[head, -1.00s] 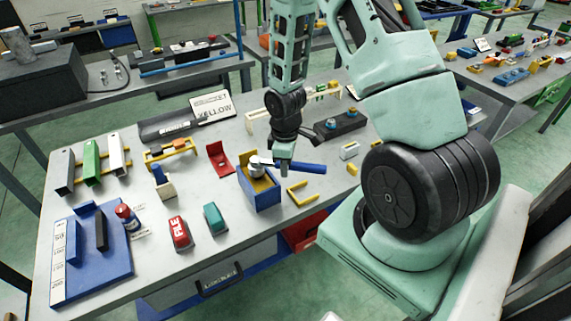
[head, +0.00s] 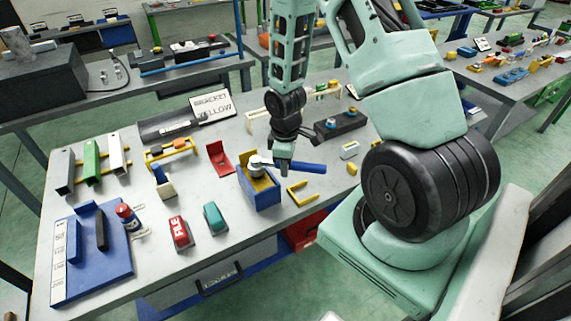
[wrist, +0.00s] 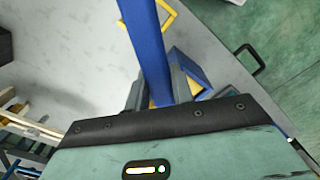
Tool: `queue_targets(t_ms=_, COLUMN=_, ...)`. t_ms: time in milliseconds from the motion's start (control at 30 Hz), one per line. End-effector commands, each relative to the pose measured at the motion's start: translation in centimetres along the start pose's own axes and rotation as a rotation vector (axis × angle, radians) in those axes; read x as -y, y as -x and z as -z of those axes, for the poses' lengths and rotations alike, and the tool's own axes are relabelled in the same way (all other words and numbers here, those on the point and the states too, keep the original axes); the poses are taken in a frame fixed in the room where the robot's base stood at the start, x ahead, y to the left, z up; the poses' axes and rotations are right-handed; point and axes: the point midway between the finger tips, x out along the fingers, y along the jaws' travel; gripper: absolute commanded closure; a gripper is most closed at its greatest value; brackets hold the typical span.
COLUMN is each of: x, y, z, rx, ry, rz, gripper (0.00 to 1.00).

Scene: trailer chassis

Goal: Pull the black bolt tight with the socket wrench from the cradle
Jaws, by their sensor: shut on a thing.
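The socket wrench has a blue handle (head: 308,167) and a silver head (head: 256,162). My gripper (head: 283,168) is shut on the handle near the head, and the handle extends to the right. In the wrist view the blue handle (wrist: 148,50) runs up from between my gripper's fingers (wrist: 158,95). The wrench head is over a blue block with a yellow inside (head: 265,197) on the table. The black bolt is not visible; the wrench head and block may hide it. I cannot tell which stand is the cradle.
A yellow bracket (head: 301,194) lies just right of the block. A red bracket (head: 219,160) stands to its left, with a teal block (head: 214,219) and a red block (head: 180,234) in front. A black fixture (head: 340,125) and a cream stand (head: 257,119) are behind.

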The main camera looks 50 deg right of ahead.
Motion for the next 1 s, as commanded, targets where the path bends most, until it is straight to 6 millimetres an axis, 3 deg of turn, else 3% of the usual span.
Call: queue_targets(t_ms=1000, x=0.0, y=-1.4, z=0.0, rx=-0.001, ry=0.000, rz=-0.001, gripper=1.00)
